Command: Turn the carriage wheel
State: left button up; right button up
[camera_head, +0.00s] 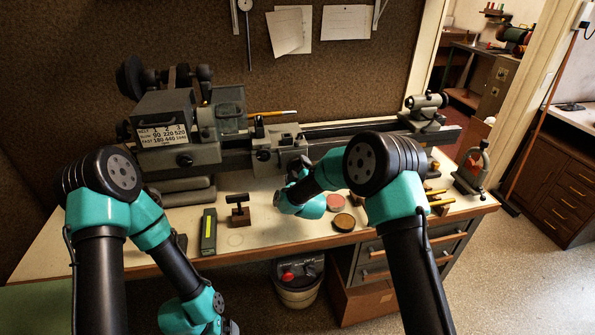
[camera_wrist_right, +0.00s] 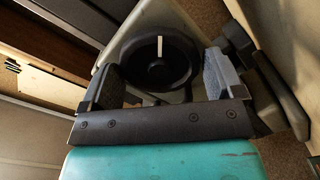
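The carriage wheel (camera_wrist_right: 150,72) is a round black wheel with a white mark pointing up in the right wrist view. My right gripper (camera_wrist_right: 163,80) is open, with one grey finger at each side of the wheel. The fingertips are close to its rim; I cannot tell if they touch it. In the head view, the lathe carriage (camera_head: 280,138) sits on the bed, and my right gripper (camera_head: 291,176) is at its front. The wheel is mostly hidden there by my gripper and wrist. My left arm hangs low in front of the bench, its gripper out of sight.
The lathe headstock (camera_head: 165,115) stands left and the tailstock (camera_head: 427,108) right. On the bench (camera_head: 255,225) lie a green box (camera_head: 208,232), a brown T-shaped tool (camera_head: 238,210) and round tins (camera_head: 344,222). A bucket (camera_head: 298,290) stands below.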

jog(key=c, duration=0.5)
jog(key=shift+m, duration=0.7)
jog(key=shift+c, duration=0.2)
jog(key=o, duration=0.8)
jog(key=shift+s, duration=0.1)
jog(key=s+d, duration=0.1)
jog(key=s, duration=0.4)
jog(key=s+d, duration=0.1)
jog(key=s, duration=0.5)
jog(key=s+d, duration=0.1)
jog(key=s, duration=0.5)
jog(key=shift+d, duration=0.15)
